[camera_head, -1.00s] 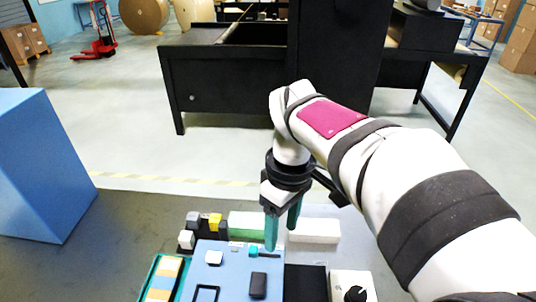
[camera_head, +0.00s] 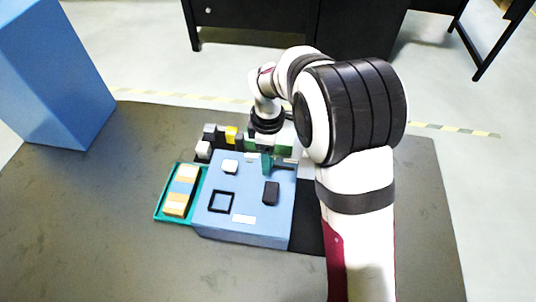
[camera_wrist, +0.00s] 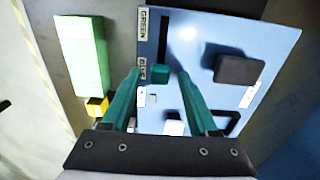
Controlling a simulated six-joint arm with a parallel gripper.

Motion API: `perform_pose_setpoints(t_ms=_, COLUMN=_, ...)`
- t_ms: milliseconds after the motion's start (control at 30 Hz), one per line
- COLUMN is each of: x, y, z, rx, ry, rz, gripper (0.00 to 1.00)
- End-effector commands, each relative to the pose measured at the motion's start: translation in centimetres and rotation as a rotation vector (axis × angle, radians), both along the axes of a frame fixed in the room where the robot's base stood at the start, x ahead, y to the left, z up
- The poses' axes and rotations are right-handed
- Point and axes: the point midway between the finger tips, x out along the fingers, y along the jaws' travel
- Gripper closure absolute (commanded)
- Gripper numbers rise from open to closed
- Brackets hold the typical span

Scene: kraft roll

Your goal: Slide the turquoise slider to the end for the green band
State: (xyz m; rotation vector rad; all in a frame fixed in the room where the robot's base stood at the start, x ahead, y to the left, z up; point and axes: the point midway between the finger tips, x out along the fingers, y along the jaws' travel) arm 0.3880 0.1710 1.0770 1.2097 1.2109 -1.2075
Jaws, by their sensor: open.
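The turquoise slider (camera_wrist: 160,74) sits on the blue panel (camera_wrist: 205,35) in the wrist view, at the end of a dark slot marked BLUE. The slot (camera_wrist: 164,38) runs from it to the end marked GREEN (camera_wrist: 143,20). My gripper (camera_wrist: 158,70) is open, its two teal fingers on either side of the slider; whether they touch it I cannot tell. In the head view my gripper (camera_head: 268,161) is low over the far right part of the blue panel (camera_head: 250,226). There the slider is hidden or cannot be told from the fingers.
A black block (camera_head: 271,192), a white button (camera_head: 230,166) and a black square frame (camera_head: 221,202) are on the panel. A green tray (camera_head: 160,207) stands left. Small blocks, one yellow (camera_head: 231,134), stand behind. A light green block (camera_wrist: 84,55) lies beside the panel.

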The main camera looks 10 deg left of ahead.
Motion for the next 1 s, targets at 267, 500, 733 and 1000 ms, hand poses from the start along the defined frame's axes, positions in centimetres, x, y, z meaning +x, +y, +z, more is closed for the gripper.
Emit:
perform_pose_setpoints(t_ms=267, x=0.00, y=-0.01, z=-0.15, rx=0.000, ry=0.000, rz=-0.001, gripper=0.42)
perform_pose_setpoints(t_ms=500, x=0.00, y=-0.01, z=-0.12, rx=0.000, ry=0.000, rz=-0.001, gripper=0.85)
perform_pose_setpoints(t_ms=733, x=-0.01, y=-0.01, z=-0.11, rx=0.000, ry=0.000, rz=-0.001, gripper=1.00)
perform_pose_setpoints(t_ms=1000, x=-0.02, y=0.00, z=-0.09, rx=0.000, ry=0.001, rz=-0.001, gripper=1.00)
